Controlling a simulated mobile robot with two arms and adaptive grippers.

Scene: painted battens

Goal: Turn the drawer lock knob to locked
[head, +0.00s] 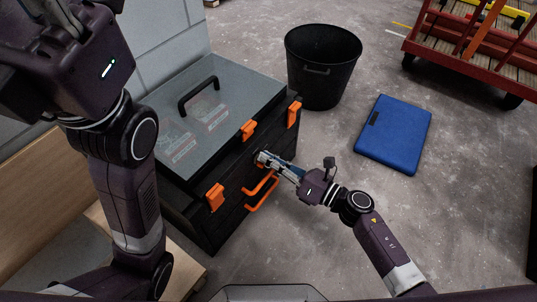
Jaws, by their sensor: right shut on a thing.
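A black tool chest (190,212) with a grey lid, orange latches and orange drawer handles (262,192) stands left of centre. My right gripper (264,158) reaches in from the right to the chest's front, just above the upper drawer handle. It is shut on the drawer lock knob, which its fingertips largely hide. The knob's angle and any lock marks cannot be made out. My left gripper (48,14) is raised at the top left, away from the chest and partly cut off by the picture edge. Its opening cannot be told.
A black bin (322,82) stands behind the chest. A flat blue case (393,134) lies on the floor to the right. A red cart (472,62) is at the top right. Wooden boards (45,205) are at the left.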

